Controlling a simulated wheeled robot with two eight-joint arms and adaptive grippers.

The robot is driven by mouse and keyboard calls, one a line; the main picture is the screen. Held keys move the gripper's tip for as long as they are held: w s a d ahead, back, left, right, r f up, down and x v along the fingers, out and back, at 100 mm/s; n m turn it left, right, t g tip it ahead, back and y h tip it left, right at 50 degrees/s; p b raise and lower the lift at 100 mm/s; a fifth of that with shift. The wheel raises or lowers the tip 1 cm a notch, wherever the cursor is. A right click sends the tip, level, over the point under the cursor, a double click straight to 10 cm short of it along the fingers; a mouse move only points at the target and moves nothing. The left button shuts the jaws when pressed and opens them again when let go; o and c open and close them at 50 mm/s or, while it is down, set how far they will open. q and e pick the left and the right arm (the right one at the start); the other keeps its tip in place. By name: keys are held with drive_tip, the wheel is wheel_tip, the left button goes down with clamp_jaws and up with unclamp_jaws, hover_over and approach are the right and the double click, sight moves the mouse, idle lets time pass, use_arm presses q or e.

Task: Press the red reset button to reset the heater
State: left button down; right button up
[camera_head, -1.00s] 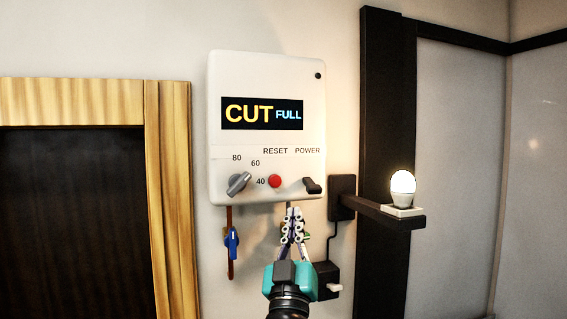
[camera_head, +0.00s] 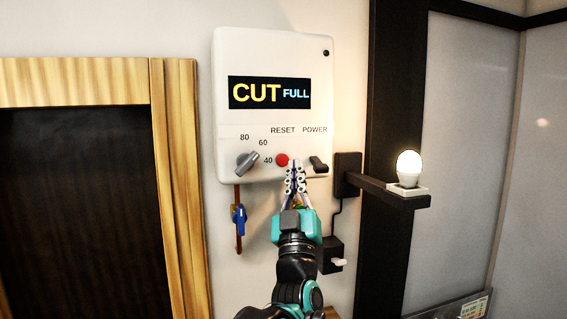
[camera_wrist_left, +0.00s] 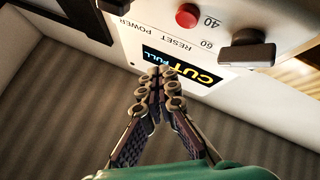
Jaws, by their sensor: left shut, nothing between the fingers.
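The white heater unit (camera_head: 272,60) hangs on the wall, and its display (camera_head: 269,93) reads CUT FULL. The red reset button (camera_head: 282,160) sits on its lower front between the grey temperature dial (camera_head: 248,162) and the black power switch (camera_head: 318,165). In the left wrist view the button (camera_wrist_left: 187,15) shows at the top, upside down with the panel. My left gripper (camera_head: 296,166) is shut and empty, its tips just right of the button in the head view. In the wrist view the fingertips (camera_wrist_left: 160,75) appear apart from the button. My right gripper is not in view.
A blue valve handle (camera_head: 238,220) hangs on a pipe below the heater. A black wall box (camera_head: 347,175) and a shelf with a lit bulb (camera_head: 408,165) stand to the right. A wooden frame (camera_head: 177,170) is at the left.

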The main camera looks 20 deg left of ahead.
sight(282, 160)
use_arm(q)
drive_tip(key=shift+w+a, duration=0.55)
drive_tip(key=shift+w, duration=0.25)
drive_tip(key=shift+w+a, duration=0.5)
drive_tip(key=shift+w, duration=0.35)
drive_tip(key=shift+w+a, duration=0.55)
drive_tip(key=shift+w, duration=0.25)
drive_tip(key=shift+w+a, duration=0.1)
drive_tip(key=shift+w+a, duration=0.15)
drive_tip(key=shift+w, duration=0.1)
drive_tip(key=shift+w+a, duration=0.25)
drive_tip(key=shift+w, duration=0.15)
idle(0.4)
drive_tip(key=shift+s, duration=0.1)
drive_tip(key=shift+s+d, duration=0.5)
drive_tip(key=shift+s, duration=0.2)
